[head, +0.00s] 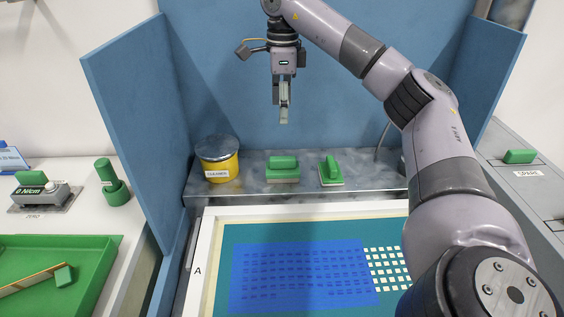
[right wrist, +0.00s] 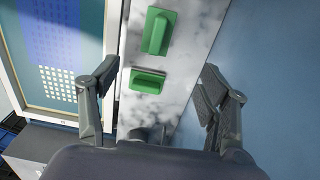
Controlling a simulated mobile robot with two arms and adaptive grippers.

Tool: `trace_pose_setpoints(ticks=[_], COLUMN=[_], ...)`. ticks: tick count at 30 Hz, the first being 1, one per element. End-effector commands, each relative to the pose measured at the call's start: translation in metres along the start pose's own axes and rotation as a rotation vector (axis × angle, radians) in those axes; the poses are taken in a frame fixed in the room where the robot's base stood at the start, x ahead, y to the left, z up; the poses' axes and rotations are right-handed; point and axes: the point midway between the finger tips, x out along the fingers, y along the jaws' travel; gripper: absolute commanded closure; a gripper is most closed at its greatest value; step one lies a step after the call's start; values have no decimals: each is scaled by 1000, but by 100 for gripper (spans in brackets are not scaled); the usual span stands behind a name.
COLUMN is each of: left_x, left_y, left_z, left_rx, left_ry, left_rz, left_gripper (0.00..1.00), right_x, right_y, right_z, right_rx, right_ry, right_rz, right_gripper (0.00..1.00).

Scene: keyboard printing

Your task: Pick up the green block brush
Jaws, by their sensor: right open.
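Two green block brushes lie apart on the grey metal shelf at the back. The left one (head: 283,163) is the wider in the head view and is the upper one in the right wrist view (right wrist: 157,31). The right one (head: 330,168) is narrower there and is the lower one in the right wrist view (right wrist: 148,81). My right gripper (head: 284,119) hangs above the shelf, pointing down, over the left brush in the picture. My left gripper is not in view.
A yellow cleaner tub (head: 218,168) stands on the shelf's left end. Blue panels (head: 330,100) enclose the back and sides. The framed screen (head: 200,280) lies in front. A green tray (head: 95,290) is at left; another green block (head: 519,156) sits by a SPARE label at right.

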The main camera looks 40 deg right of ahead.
Motion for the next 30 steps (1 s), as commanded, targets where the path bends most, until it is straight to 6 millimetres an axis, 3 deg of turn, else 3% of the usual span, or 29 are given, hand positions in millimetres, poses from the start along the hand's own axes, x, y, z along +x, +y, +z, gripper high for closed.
trace_pose_setpoints(ticks=[1,9,16,23,30], left_x=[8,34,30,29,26], left_y=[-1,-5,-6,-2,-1], left_z=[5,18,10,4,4], left_rx=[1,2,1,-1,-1], left_ry=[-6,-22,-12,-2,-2], left_rz=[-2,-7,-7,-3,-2], left_gripper=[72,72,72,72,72], right_x=[15,73,106,122,157], right_y=[0,0,0,0,2], right_z=[0,-1,-1,-1,-1], right_rx=[0,1,2,1,1], right_ry=[3,3,3,3,3], right_rz=[4,4,2,2,2], right_gripper=[30,30,30,30,30])
